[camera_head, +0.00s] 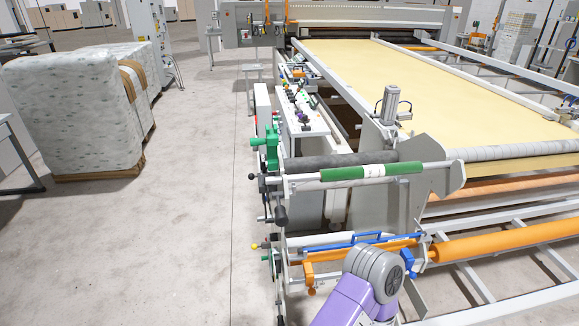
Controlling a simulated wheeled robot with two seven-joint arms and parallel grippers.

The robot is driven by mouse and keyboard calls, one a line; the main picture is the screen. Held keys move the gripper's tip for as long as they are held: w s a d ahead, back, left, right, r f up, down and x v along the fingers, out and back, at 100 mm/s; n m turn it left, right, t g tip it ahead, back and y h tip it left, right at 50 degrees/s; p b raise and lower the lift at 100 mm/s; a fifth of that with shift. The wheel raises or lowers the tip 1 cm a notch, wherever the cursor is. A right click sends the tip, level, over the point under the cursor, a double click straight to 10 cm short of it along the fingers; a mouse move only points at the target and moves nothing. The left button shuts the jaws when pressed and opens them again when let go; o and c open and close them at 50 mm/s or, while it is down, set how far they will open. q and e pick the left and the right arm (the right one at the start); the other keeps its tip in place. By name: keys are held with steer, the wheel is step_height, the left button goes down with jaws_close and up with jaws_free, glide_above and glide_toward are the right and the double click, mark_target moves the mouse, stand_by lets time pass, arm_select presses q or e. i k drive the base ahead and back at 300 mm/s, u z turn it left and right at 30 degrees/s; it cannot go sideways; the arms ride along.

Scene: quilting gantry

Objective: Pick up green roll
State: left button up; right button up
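The green roll (345,173) lies level along a pale rod at the near end of the quilting machine, right of centre in the head view. A white band or label sits toward its right part. It rests beside a dark grey roller (335,160), just in front of it. A purple and grey link of my own arm shows at the bottom, below the green roll and apart from it. Neither of my grippers shows in this view.
The machine's yellow bed (430,80) stretches back on the right. Orange rollers (500,240) and frame bars sit low at the near right. A grey bracket (400,190) stands behind the green roll. Wrapped bales (75,110) stand at the left, with clear floor between.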

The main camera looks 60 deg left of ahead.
mark_target(374, 171)
steer(key=u, duration=2.05)
